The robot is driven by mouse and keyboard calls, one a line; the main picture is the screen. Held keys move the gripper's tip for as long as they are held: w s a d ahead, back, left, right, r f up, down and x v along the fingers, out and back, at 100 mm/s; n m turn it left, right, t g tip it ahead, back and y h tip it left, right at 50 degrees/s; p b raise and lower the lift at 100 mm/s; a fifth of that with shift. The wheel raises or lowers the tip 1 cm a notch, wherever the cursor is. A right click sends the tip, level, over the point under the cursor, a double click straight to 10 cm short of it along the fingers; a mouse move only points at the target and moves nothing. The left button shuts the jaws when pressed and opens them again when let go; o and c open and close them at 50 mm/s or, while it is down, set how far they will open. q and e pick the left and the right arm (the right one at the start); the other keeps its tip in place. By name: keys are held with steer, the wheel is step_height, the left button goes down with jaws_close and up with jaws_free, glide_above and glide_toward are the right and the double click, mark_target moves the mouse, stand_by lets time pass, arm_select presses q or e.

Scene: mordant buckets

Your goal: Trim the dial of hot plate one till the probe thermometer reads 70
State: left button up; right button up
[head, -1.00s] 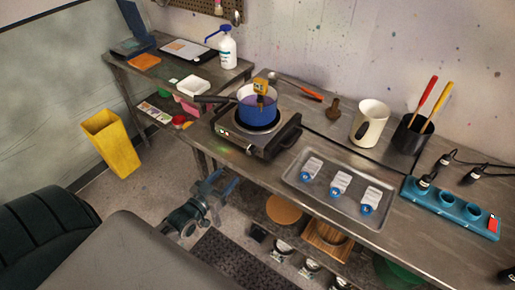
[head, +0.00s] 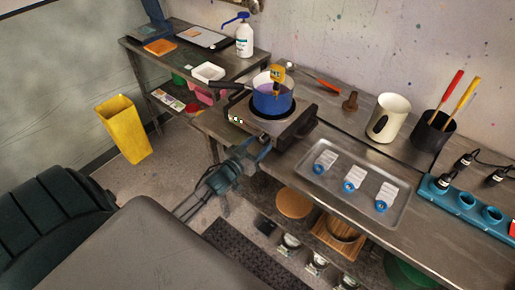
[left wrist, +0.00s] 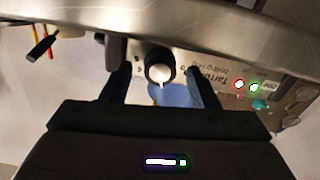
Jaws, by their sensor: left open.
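The hot plate (head: 290,136) stands on the steel bench with a blue pot (head: 272,101) on its burner. A yellow probe thermometer (head: 278,73) sits at the pot's rim; its reading is too small to tell. My left gripper (head: 256,153) is open in front of the hot plate's front face. In the left wrist view the black dial (left wrist: 160,66), with a pale pointer, lies between the two spread fingers of my left gripper (left wrist: 160,86). I cannot tell whether either finger touches it. My right gripper is not in view.
Red and green lights (left wrist: 246,86) show beside the dial. A metal tray (head: 395,216) with several labelled pieces lies right of the hot plate. Beyond are a white jug (head: 390,118), a black holder (head: 431,135) and a blue socket strip (head: 465,202). A lower shelf holds containers.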

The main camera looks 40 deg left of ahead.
arm_select(q)
steer(key=shift+w, duration=0.15)
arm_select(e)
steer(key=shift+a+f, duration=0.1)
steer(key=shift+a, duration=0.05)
arm_select(q)
steer(key=c, duration=1)
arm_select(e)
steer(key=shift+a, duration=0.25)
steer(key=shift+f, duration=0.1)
arm_select(q)
steer(key=m, duration=0.3)
steer(key=shift+m+b, duration=0.3)
steer(key=shift+b, duration=0.05)
steer(key=shift+m, duration=1.6)
steer(key=shift+b, duration=0.3)
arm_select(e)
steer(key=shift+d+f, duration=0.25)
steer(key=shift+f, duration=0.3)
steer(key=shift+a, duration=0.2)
